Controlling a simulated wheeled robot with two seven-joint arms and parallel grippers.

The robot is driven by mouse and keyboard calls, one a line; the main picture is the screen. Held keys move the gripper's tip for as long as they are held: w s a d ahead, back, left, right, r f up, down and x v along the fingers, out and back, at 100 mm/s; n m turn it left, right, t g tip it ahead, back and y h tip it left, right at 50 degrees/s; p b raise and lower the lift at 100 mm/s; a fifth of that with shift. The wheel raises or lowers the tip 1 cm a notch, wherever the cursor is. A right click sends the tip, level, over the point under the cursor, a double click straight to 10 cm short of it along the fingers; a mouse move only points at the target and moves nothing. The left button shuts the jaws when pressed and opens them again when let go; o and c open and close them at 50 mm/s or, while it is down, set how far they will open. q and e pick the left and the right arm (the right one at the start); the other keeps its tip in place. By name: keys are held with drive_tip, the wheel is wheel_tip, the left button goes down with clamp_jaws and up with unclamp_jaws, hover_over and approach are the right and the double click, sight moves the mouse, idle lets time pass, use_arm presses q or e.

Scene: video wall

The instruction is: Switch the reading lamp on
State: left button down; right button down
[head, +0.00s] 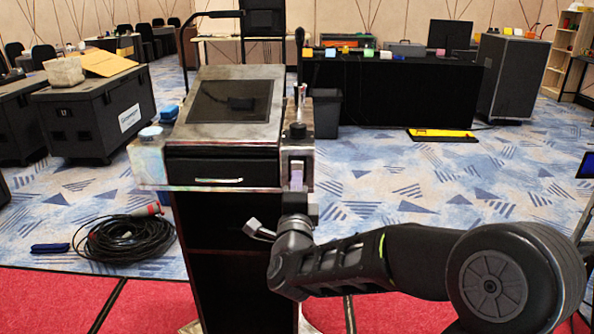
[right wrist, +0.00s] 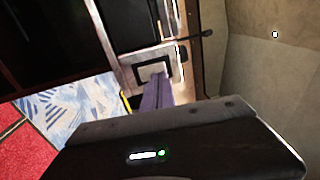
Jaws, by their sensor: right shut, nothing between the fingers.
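The lectern (head: 222,141) stands at centre left with a sloped top and a dark drawer front. A slim upright stalk with a dark tip (head: 299,38) rises at its right edge; I cannot tell whether this is the lamp, and I see no light from it. A light switch plate (head: 298,157) is on the lectern's front right. My right gripper (head: 297,180) is shut and empty, its lavender fingers at the plate. In the right wrist view the fingers (right wrist: 157,92) overlap a dark-framed plate (right wrist: 152,68); touching or slightly apart, I cannot tell. My left gripper is not in view.
A coiled black cable (head: 123,238) lies on the floor left of the lectern. Dark cases (head: 95,115) stand at the left. A black-draped table (head: 390,92) and a yellow floor piece (head: 441,135) are behind right. Patterned carpet is free right of the lectern.

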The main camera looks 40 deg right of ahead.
sight(298, 165)
drive_tip(key=shift+x, duration=1.25)
drive_tip(key=p, duration=0.1)
drive_tip(key=r+p, duration=0.1)
drive_tip(key=shift+w+d+r+g+y+p, duration=0.2)
drive_tip(key=shift+r+g+y+p, duration=0.1)
drive_tip(key=shift+g+p, duration=0.1)
drive_tip(key=shift+f+b, duration=0.4)
drive_tip(key=shift+b, duration=0.05)
drive_tip(key=shift+s, duration=0.1)
